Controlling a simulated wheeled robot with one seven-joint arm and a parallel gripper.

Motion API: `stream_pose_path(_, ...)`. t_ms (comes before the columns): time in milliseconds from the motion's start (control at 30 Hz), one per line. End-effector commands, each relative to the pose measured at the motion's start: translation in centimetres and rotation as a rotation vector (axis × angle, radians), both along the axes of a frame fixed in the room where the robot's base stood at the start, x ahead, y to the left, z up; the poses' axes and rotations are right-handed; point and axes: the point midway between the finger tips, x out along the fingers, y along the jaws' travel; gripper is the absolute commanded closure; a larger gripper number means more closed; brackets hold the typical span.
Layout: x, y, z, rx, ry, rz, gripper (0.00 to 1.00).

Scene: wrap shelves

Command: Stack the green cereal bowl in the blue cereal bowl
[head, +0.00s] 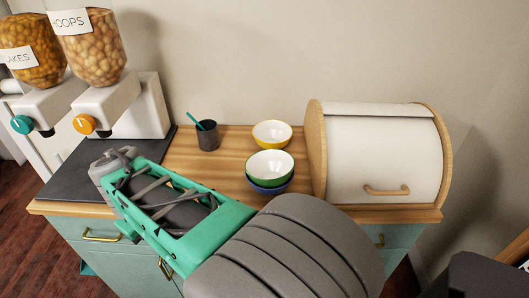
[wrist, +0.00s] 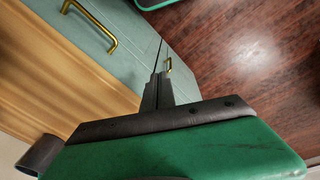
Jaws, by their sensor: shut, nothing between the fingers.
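The green cereal bowl (head: 270,164), white inside, sits upright in the blue cereal bowl (head: 268,189) on the wooden counter. Only a band of the blue bowl shows below the green one. My gripper (wrist: 158,78) is shut and empty in the wrist view, its fingers together in front of the cabinet front and the floor. It is away from both bowls, and neither bowl shows in the wrist view. In the head view my arm crosses the counter's front left, and the fingertips cannot be made out.
A yellow bowl (head: 272,134) stands just behind the stack. A dark cup (head: 208,138) with a teal stick stands to its left. A white bread box (head: 384,155) stands close on the right. Cereal dispensers (head: 140,105) stand at the left. Drawers with brass handles (wrist: 92,25) face the floor.

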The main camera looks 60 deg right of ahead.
Motion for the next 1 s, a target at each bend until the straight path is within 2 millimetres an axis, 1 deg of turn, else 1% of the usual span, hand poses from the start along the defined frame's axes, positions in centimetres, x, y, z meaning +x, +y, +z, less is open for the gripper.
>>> stream_pose_path(33, 0.3, -4.5, 5.3, -0.015, 0.051, -0.053, 1.00)
stream_pose_path(67, 0.1, -7.3, 7.1, -0.020, 0.088, -0.074, 1.00)
stream_pose_path(100, -0.4, -11.0, 9.2, -0.018, 0.135, -0.106, 1.00)
stream_pose_path(133, -1.1, -13.8, 10.7, -0.011, 0.169, -0.128, 1.00)
stream_pose_path(167, -2.0, -16.3, 12.0, 0.001, 0.201, -0.148, 1.00)
stream_pose_path(200, -3.3, -19.4, 13.4, 0.021, 0.237, -0.176, 1.00)
stream_pose_path(267, -5.6, -23.3, 14.9, 0.059, 0.278, -0.209, 1.00)
stream_pose_path(300, -7.1, -25.3, 15.6, 0.085, 0.296, -0.228, 1.00)
stream_pose_path(400, -10.0, -28.5, 16.4, 0.136, 0.320, -0.261, 1.00)
stream_pose_path(500, -11.3, -29.7, 16.1, 0.157, 0.326, -0.271, 1.00)
stream_pose_path(567, -11.6, -29.9, 15.5, 0.160, 0.327, -0.269, 1.00)
stream_pose_path(667, -11.9, -29.7, 14.0, 0.160, 0.327, -0.268, 1.00)
stream_pose_path(1000, -13.6, -29.1, 7.3, 0.159, 0.327, -0.270, 1.00)
